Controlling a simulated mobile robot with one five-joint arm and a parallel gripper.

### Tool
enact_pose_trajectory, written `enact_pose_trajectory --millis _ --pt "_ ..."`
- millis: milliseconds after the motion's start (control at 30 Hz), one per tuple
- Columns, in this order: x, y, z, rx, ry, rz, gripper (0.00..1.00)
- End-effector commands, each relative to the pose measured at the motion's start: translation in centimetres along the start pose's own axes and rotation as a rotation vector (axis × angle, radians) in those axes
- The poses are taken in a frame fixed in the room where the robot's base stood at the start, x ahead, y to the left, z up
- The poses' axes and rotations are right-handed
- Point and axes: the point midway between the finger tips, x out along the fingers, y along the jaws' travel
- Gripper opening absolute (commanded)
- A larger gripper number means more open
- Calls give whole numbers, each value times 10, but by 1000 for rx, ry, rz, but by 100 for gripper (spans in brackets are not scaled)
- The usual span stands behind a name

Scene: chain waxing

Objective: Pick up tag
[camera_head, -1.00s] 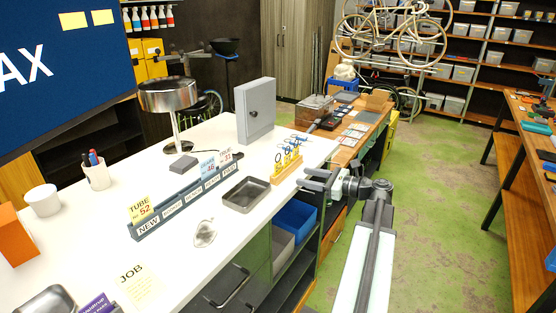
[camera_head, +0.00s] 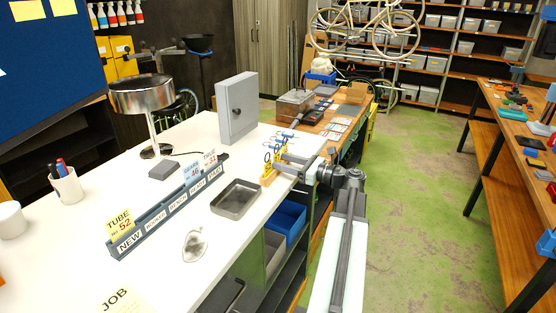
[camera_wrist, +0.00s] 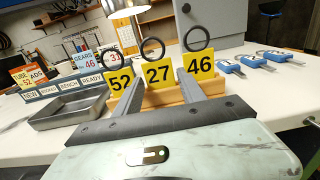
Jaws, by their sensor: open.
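Three yellow number tags with dark rings, 52 (camera_wrist: 119,82), 27 (camera_wrist: 158,74) and 46 (camera_wrist: 200,66), stand in a row on a wooden rack (camera_wrist: 163,97) in the wrist view. In the head view the rack (camera_head: 268,180) is at the right edge of the white counter. My gripper (camera_wrist: 161,82) is open, its fingers pointing at the rack. The tag 27 shows between the fingers, 52 by the left finger and 46 by the right. I cannot tell whether the fingers touch any tag. In the head view my gripper (camera_head: 288,164) is right beside the rack.
A grey metal tray (camera_head: 236,198) and a labelled card rail (camera_head: 170,212) lie left of the rack. A grey cabinet (camera_head: 238,107) stands behind it. Several blue-headed keys (camera_wrist: 246,62) lie to its right in the wrist view. A chrome lamp (camera_head: 142,97) stands further back.

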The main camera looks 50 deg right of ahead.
Motion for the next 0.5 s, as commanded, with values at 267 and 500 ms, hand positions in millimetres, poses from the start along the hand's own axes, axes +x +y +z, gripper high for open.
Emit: enact_pose_trajectory --millis 267,500 --pt "32 0 3 0 0 -1 47" --pt "31 0 3 0 0 -1 11"
